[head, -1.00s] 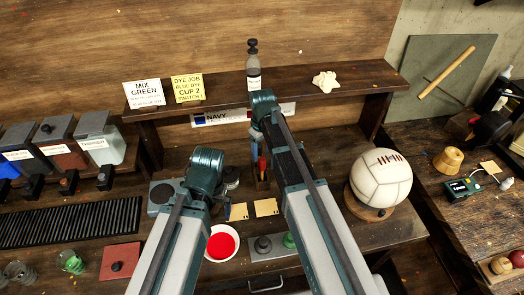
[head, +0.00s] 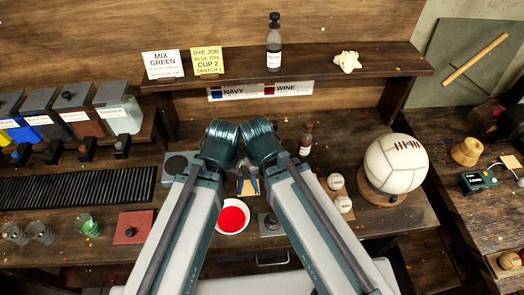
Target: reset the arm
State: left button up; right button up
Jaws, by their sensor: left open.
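My left arm (head: 190,210) and my right arm (head: 300,215) reach in from the bottom, and their upper joints sit close together at mid-picture. My left gripper (head: 249,187) shows small just below those joints, open, over or in front of a tan swatch card on the bench. I cannot tell how high it is above the card. My right gripper is hidden behind the arm links.
A red dye dish (head: 232,217) lies close below the gripper. A dark bottle (head: 306,140), small white balls (head: 336,182) and a large leather ball (head: 394,164) stand to the right. A shelf (head: 220,79) spans the back. A red pad (head: 133,227) lies left.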

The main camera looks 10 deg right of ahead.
notch_tip(320, 180, down, 8)
jog(key=b, duration=0.7)
jog(key=shift+r, duration=0.15)
dwell(0.4)
